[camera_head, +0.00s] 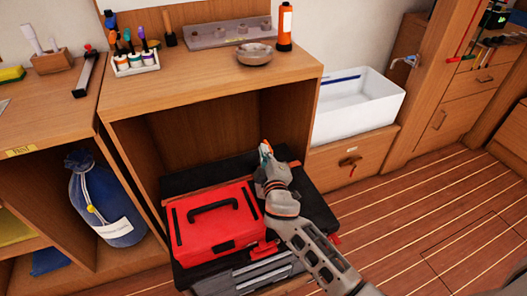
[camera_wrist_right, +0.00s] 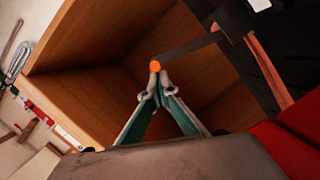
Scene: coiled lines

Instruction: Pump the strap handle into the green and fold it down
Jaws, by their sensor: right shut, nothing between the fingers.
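My right gripper (camera_head: 264,148) is over the back right part of the black tray (camera_head: 183,182), beside the red toolbox (camera_head: 190,231). In the right wrist view its two teal fingers (camera_wrist_right: 156,78) meet at the tips, shut with nothing between them. A dark bar with an orange end (camera_wrist_right: 155,66), which looks like the strap handle, reaches to just beyond the fingertips. I cannot tell whether they touch it. The bar runs up right towards a dark strap or panel. No green mark is clear to me. My left gripper is not in view.
The wooden cubby (camera_head: 128,135) surrounds the tray's back and left. Grey drawers or cases (camera_head: 250,277) lie in front of the toolbox. A white sink (camera_head: 345,112) stands to the right, with open plank floor (camera_head: 420,215) before it. A blue sack (camera_head: 100,205) sits at left.

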